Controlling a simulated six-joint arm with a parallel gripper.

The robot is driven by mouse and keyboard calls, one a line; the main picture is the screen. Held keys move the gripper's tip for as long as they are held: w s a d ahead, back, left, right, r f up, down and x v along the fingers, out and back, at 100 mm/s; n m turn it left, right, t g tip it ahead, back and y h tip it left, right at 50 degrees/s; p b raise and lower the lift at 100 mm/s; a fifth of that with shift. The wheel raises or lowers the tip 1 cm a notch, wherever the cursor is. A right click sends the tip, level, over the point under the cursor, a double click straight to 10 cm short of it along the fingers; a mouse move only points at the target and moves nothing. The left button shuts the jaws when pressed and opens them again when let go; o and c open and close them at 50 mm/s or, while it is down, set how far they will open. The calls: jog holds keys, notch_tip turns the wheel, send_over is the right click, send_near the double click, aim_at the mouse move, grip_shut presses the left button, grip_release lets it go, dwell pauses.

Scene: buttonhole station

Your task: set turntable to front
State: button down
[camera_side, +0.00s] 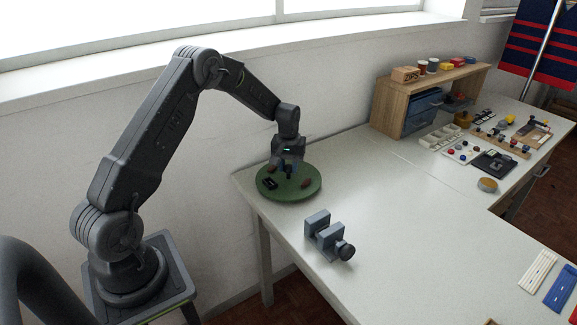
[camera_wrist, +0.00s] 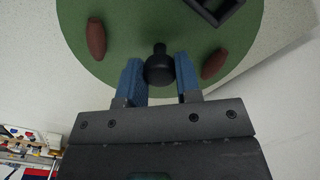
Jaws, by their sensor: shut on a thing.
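The turntable is a round green disc (camera_side: 290,193) on the near left corner of the white table. It fills the top of the wrist view (camera_wrist: 125,25). It carries a black square frame (camera_side: 270,183), also in the wrist view (camera_wrist: 217,10), and two reddish-brown oval pieces (camera_wrist: 96,38) (camera_wrist: 214,64). A black upright knob (camera_wrist: 159,68) stands near the disc's edge in the wrist view. My gripper (camera_side: 289,170) is low over the disc. Its blue fingers (camera_wrist: 159,75) are on both sides of the knob, shut on it. The knob's base is partly hidden.
A grey vise-like block (camera_side: 329,236) with a dark knob stands on the table in front of the turntable. A wooden shelf (camera_side: 385,105) and small parts are farther right. The wall runs close behind the turntable. The table middle (camera_side: 400,205) is clear.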

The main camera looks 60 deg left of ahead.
aim_at(289, 166)
jog(key=shift+r, duration=0.1)
jog(key=c, duration=0.8)
grip_release()
notch_tip(289, 166, up, 14)
jog(key=s+d+r+m+t, duration=0.3)
jog(key=s+d+r+m, duration=0.1)
jog(key=s+d+r, duration=0.9)
jog(key=s+d+f+m+t, duration=0.1)
jog(key=s+d+m, duration=0.1)
jog(key=s+d, duration=0.3)
jog(key=s+d+f+m+t, duration=0.1)
jog(key=s+d+m, duration=0.2)
jog(key=s, duration=0.7)
jog(key=shift+d+t, duration=0.3)
jog(key=shift+d, duration=0.65)
